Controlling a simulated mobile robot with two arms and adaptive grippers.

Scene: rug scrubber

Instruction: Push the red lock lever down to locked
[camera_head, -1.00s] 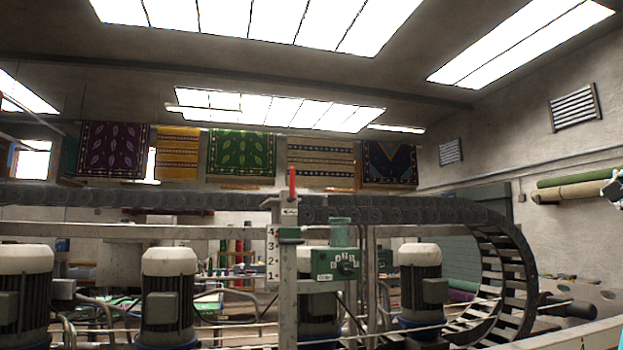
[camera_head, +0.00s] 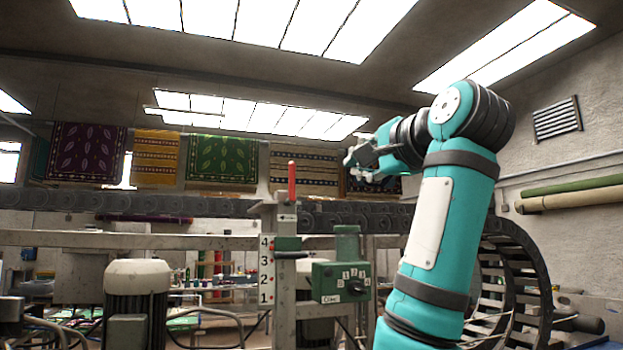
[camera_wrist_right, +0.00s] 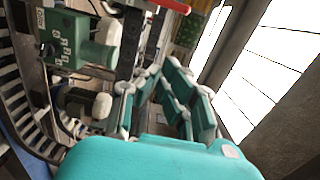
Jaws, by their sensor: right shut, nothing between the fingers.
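The red lock lever (camera_head: 291,182) stands upright on top of a grey post (camera_head: 287,240) in the head view. Part of the lever also shows at the top edge of the right wrist view (camera_wrist_right: 172,6). My right gripper (camera_head: 352,158) is raised to the right of the lever and slightly above its tip in the picture. It is shut and empty, with a visible gap to the lever in the head view. Its fingers fill the middle of the wrist view (camera_wrist_right: 165,82). My left gripper is not in view.
A green control box with a dial (camera_head: 341,279) is right of the post, below my gripper. A number scale (camera_head: 265,270) is on the post's left. A grey rail (camera_head: 130,239) and a black cable chain (camera_head: 520,250) run across. A motor (camera_head: 138,290) stands at lower left.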

